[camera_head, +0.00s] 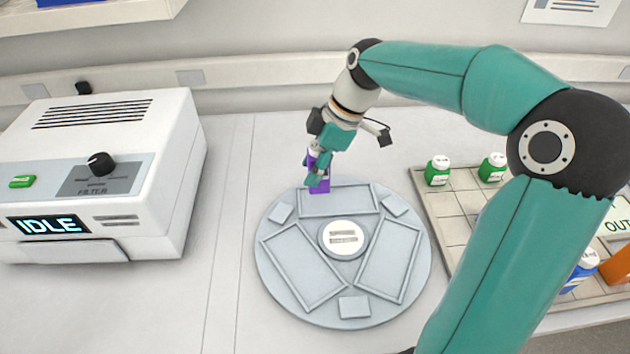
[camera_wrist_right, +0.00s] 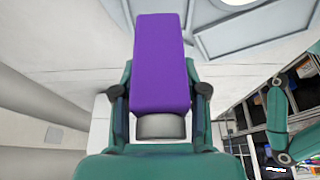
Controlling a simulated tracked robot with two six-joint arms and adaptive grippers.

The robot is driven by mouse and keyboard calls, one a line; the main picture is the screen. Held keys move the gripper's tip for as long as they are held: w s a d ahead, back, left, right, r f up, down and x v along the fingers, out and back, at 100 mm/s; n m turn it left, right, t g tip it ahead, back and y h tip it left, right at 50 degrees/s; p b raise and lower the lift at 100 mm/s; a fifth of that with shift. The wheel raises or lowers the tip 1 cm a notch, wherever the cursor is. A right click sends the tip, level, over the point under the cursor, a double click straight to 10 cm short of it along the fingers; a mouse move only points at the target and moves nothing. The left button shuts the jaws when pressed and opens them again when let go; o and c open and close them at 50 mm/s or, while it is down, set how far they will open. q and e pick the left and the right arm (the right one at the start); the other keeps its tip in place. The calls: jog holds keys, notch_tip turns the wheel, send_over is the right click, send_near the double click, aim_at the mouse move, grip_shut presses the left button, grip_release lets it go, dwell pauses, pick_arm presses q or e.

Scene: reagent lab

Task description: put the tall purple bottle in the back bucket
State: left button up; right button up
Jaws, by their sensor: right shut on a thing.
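The tall purple bottle (camera_head: 319,186) is upright or nearly so in the head view, at the left end of the back bucket (camera_head: 350,201). I cannot tell whether its lower end is inside the bucket or just above it. My right gripper (camera_head: 318,164) is shut on the bottle's upper part and hides some of it. In the right wrist view the purple bottle (camera_wrist_right: 162,65) lies between my right gripper's fingers (camera_wrist_right: 160,100), its pale cap towards the camera. The back bucket is a shallow grey tray on the round rotor (camera_head: 343,318). My left gripper is not in view.
Two more buckets, left (camera_head: 303,265) and right (camera_head: 390,261), look empty. A white label hub (camera_head: 343,237) is in the rotor's middle. A white machine reading IDLE (camera_head: 100,180) stands left. A gridded rack (camera_head: 455,205) with green bottles (camera_head: 437,171) stands right, partly behind my arm.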

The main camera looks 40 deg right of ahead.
jog(key=shift+f, duration=2.15)
jog(key=o, duration=1.1)
jog(key=shift+o, duration=0.2)
jog(key=shift+r, duration=0.1)
jog(key=v, duration=1.2)
jog(key=shift+a, duration=0.1)
